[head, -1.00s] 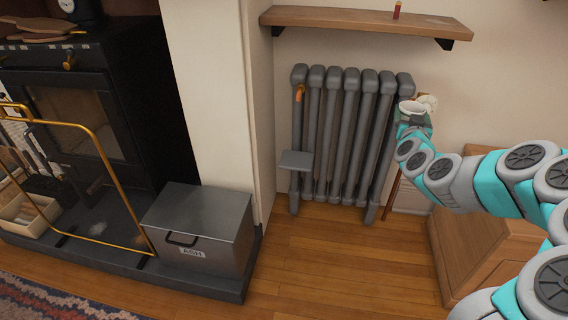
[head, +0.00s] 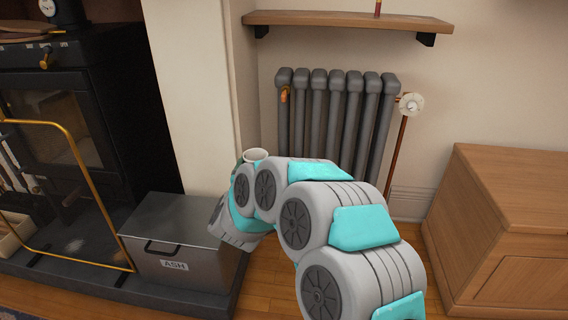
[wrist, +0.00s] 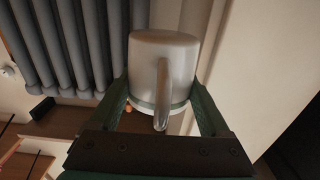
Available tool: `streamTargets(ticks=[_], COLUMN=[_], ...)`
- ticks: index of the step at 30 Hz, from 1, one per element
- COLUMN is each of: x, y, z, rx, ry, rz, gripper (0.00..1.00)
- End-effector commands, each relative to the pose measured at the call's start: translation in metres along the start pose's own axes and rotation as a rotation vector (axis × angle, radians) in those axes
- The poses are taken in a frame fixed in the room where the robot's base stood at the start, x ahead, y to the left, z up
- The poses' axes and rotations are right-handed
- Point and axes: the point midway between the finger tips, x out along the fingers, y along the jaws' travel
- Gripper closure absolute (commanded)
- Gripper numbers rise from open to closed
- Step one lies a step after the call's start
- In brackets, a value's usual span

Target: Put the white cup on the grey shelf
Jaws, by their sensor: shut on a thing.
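The white cup (head: 255,155) shows only its rim in the head view, above the far end of my arm, with its opening facing up. In the wrist view the cup (wrist: 150,58) sits between the fingers of my gripper (wrist: 162,105), which is shut on it, with the handle facing the camera. My gripper's fingers are hidden behind my arm in the head view. The small grey shelf, seen earlier low in front of the radiator's left end, is now hidden behind my arm. I cannot tell the distance between cup and shelf.
The grey radiator (head: 335,95) stands behind my arm, under a wooden wall shelf (head: 350,22). A metal ash box (head: 180,240) stands at lower left beside the black stove (head: 65,110). A wooden cabinet (head: 500,225) is at the right. A wall corner (head: 200,90) stands left of the radiator.

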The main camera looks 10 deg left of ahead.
Motion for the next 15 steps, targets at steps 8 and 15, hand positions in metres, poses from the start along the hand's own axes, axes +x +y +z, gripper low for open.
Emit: streamTargets(ticks=[8,15], x=[0.059,0.110], y=[0.031,0.056], z=[0.005,0.010], rx=[0.001,0.002], ry=[0.005,0.006], rz=[0.007,0.006], gripper=[0.88,0.88])
